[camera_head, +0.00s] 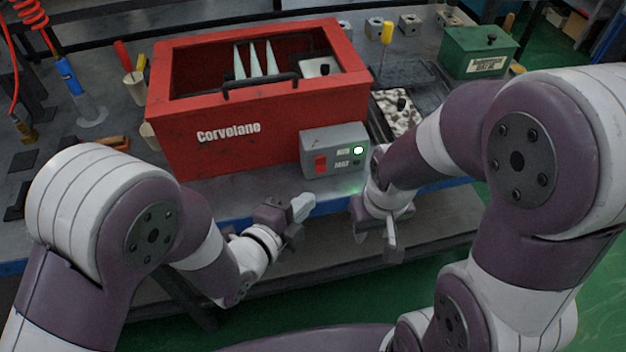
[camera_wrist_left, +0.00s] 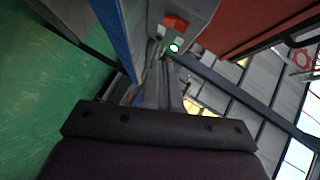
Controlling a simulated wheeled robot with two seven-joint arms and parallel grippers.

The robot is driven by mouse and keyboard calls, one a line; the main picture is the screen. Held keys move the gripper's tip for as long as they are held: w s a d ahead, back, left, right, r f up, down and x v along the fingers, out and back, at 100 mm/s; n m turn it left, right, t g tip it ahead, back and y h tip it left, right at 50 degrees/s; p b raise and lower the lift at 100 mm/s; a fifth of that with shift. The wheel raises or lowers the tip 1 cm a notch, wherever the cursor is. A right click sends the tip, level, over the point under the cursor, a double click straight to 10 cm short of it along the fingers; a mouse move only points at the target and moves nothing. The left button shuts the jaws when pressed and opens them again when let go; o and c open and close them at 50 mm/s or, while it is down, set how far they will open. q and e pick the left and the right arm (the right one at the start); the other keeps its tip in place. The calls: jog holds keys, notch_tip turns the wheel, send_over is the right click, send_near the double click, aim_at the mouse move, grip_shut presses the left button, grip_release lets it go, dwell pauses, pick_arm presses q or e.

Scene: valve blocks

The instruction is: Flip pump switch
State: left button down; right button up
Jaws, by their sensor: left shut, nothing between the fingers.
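A grey control box (camera_head: 334,150) is fixed to the front right of a red open-topped tank (camera_head: 230,125) marked "Corvolano". A red rocker switch (camera_head: 321,163) is on the left of the box's face. A lit green-white lamp (camera_head: 358,151) is on its upper right, with a dark lamp below. The wrist view shows the red switch (camera_wrist_left: 175,22) and lit lamp (camera_wrist_left: 174,48) beyond my left fingers. My left gripper (camera_head: 302,207) is shut and empty, below and left of the box, apart from it. My right gripper (camera_head: 391,250) hangs below the box's right side; its finger gap is unclear.
A dark tray (camera_head: 425,80) and a green box (camera_head: 478,52) stand to the right. A blue-handled tool (camera_head: 70,77) stands at left. Free bench shows in front of the tank.

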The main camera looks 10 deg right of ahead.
aim_at(320, 173)
pick_arm(q)
jog(key=shift+w+d+f, duration=0.5)
jog(key=shift+w+d, duration=0.1)
jog(key=shift+w, duration=0.6)
jog(key=shift+w+d+f, duration=0.5)
jog(key=shift+w+d, duration=0.05)
jog(key=shift+w, duration=0.7)
jog(key=shift+w+d+f, duration=0.5)
jog(key=shift+w+d, duration=0.1)
jog(key=shift+w, duration=0.6)
jog(key=f+b, duration=0.1)
jog(key=b, duration=0.2)
jog(key=shift+w+f+t+b, duration=0.25)
jog(key=shift+f+t+b, duration=0.05)
jog(key=shift+f+b, duration=0.05)
jog(key=shift+r+m+p, duration=0.3)
jog(key=shift+r+p, duration=0.1)
jog(key=shift+r, duration=0.25)
jog(key=shift+f, duration=0.1)
